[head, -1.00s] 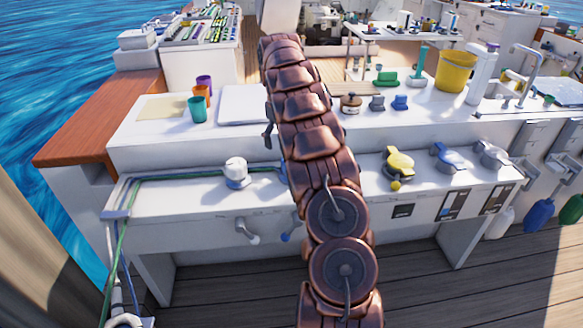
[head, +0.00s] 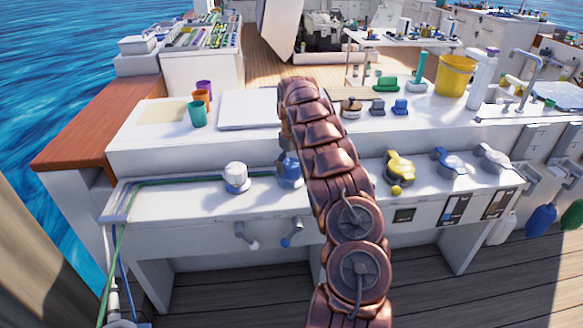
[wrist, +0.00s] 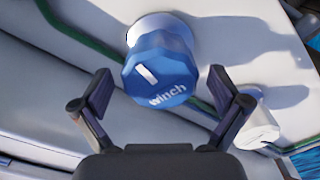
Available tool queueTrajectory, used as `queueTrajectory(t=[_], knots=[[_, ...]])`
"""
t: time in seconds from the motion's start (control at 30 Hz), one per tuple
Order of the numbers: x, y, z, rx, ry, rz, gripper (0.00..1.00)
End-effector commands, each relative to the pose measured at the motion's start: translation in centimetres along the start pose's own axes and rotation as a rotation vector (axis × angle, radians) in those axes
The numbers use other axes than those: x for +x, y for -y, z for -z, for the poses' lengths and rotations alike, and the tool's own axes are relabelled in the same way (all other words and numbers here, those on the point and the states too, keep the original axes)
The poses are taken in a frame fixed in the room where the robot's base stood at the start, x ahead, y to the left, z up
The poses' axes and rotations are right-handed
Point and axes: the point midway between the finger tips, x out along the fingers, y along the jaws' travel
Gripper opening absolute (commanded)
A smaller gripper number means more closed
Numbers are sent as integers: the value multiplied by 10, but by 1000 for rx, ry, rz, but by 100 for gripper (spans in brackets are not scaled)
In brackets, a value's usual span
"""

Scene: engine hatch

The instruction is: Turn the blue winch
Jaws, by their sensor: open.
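The blue winch (head: 290,174) is a knob standing on the white counter's lower ledge, partly covered by my arm in the head view. In the wrist view the blue winch (wrist: 160,72) shows a faceted blue cap with a white mark and the word "winch", on a white base. My gripper (wrist: 163,88) is open, with one finger to each side of the cap's lower part in the picture. I cannot tell whether the fingers touch it or how far off it is. In the head view my gripper is hidden behind my arm.
A white knob (head: 236,177) stands left of the winch, with a green hose (head: 170,181) running along the ledge. A yellow winch (head: 399,167) stands to the right. A white-tipped lever (head: 247,238) and a blue lever (head: 292,233) stick out of the front panel below.

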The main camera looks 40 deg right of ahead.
Motion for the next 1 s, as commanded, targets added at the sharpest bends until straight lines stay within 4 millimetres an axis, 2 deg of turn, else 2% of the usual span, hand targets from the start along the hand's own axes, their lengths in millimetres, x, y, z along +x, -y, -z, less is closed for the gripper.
queueTrajectory(t=[0.13,0.43,1.0], knots=[[10,0,0,0,1,1,99],[12,0,0,0,0,-1,99],[12,0,0,0,0,0,40]])
